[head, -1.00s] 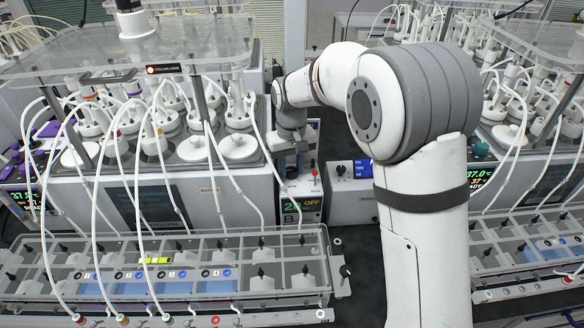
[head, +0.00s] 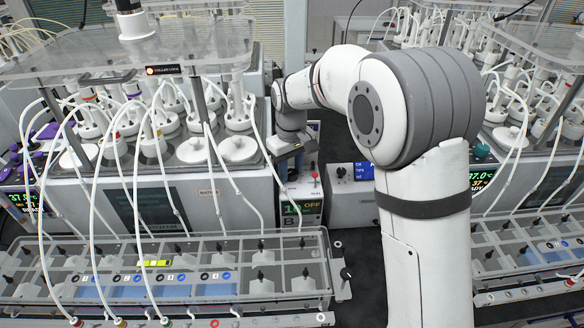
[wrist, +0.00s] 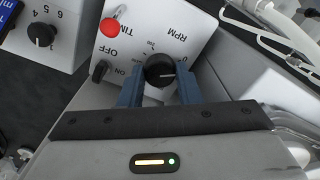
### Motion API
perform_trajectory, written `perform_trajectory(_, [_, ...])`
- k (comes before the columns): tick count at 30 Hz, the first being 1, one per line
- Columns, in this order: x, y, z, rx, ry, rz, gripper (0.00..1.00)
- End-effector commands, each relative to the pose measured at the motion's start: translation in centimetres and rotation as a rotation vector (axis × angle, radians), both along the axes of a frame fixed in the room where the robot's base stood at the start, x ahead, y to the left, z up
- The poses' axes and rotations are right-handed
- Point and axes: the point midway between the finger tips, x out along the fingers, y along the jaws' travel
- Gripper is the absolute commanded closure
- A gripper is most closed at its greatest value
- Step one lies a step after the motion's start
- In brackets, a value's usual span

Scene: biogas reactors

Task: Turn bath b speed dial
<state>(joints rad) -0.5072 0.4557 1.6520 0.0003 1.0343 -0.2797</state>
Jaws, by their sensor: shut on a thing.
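The speed dial is a round black knob (wrist: 160,71) with a white pointer line, on a white panel marked RPM in the wrist view. My gripper (wrist: 158,92) has one blue finger on each side of the knob and is shut on it. In the head view my gripper (head: 288,146) is at the right end of the white bath unit and hides the dial. Below it is the bath B display (head: 301,211), with a green number that looks like 16, the word OFF and a letter B.
A red-tipped toggle (wrist: 110,27) and a black ON/OFF switch (wrist: 99,72) sit close to the dial. A neighbouring control box (head: 350,172) stands to the right. White tubes (head: 218,165) hang to the left, and a clear tube rack (head: 165,275) lies in front.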

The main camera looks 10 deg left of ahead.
Motion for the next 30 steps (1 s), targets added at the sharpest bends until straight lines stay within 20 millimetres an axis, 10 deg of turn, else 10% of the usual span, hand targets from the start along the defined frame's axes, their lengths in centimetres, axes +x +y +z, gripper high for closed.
perform_trajectory(13, [0.1,0.0,0.5,0.001,-0.002,0.000,0.60])
perform_trajectory(30, [0.2,0.0,7.8,0.000,-0.003,-0.001,0.60])
